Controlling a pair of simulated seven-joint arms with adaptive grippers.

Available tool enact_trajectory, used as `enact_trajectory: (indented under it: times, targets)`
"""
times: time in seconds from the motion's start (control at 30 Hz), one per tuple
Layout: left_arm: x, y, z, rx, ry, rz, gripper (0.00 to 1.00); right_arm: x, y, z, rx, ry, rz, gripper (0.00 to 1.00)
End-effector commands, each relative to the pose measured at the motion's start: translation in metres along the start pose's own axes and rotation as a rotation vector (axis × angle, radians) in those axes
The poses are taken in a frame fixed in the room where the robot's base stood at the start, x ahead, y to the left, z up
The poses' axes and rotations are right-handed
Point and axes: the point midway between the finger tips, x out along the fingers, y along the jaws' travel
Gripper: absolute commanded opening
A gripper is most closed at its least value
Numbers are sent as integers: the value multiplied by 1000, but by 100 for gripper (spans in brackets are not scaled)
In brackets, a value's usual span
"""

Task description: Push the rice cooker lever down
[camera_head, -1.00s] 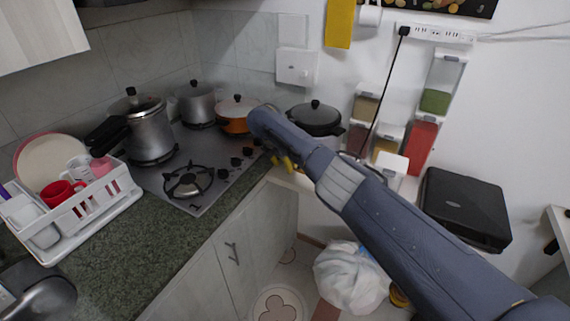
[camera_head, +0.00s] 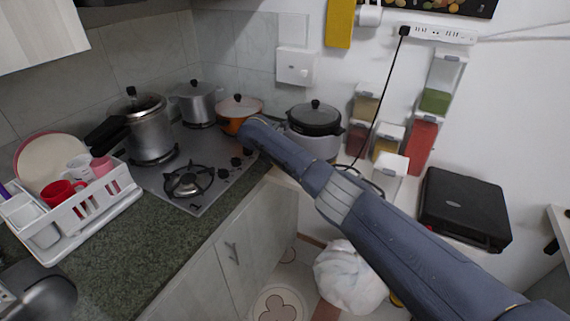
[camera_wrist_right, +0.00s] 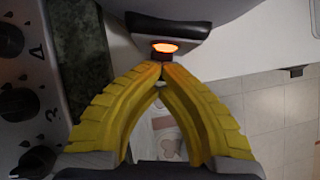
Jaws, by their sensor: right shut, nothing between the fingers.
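The rice cooker (camera_head: 315,143), pale-bodied with a black-rimmed glass lid, stands on the low counter beside the stove, partly behind my right arm. In the right wrist view, its lever (camera_wrist_right: 160,57) is a small dark tab below a glowing orange light (camera_wrist_right: 165,47), under a black handle (camera_wrist_right: 168,26). My right gripper (camera_wrist_right: 161,69) has yellow fingers, shut and empty, with the tips just below the lever in the picture. I cannot tell whether they touch it. In the head view my right gripper is hidden by its arm. My left gripper is not in view.
Stove knobs (camera_wrist_right: 18,104) lie left of my right gripper. An orange pot (camera_head: 238,122) stands left of the cooker; spice dispensers (camera_head: 421,140) hang on the wall to its right. A black appliance (camera_head: 464,208) sits farther right. A white bag (camera_head: 352,280) lies on the floor.

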Motion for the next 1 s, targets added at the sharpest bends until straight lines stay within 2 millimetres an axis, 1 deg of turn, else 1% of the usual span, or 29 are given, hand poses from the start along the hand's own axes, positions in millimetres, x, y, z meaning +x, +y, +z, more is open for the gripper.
enact_trajectory:
  times: [0.03, 0.17, 0.5, 0.57, 0.87, 1.0]
  targets:
    - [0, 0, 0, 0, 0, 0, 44, 2, 0, -4, -2, -35, 0, 0]
    - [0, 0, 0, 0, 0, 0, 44, 4, 0, -5, 1, -122, -1, 0]
    - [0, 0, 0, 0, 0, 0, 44, 4, 0, -3, 2, -115, -1, 40]
    - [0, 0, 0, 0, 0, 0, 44, 4, 0, -3, 2, -115, -1, 45]
    - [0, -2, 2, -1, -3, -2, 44, 2, 0, -4, 1, -114, -1, 45]
    - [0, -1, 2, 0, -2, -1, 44, -8, 1, -6, -1, -114, 1, 45]
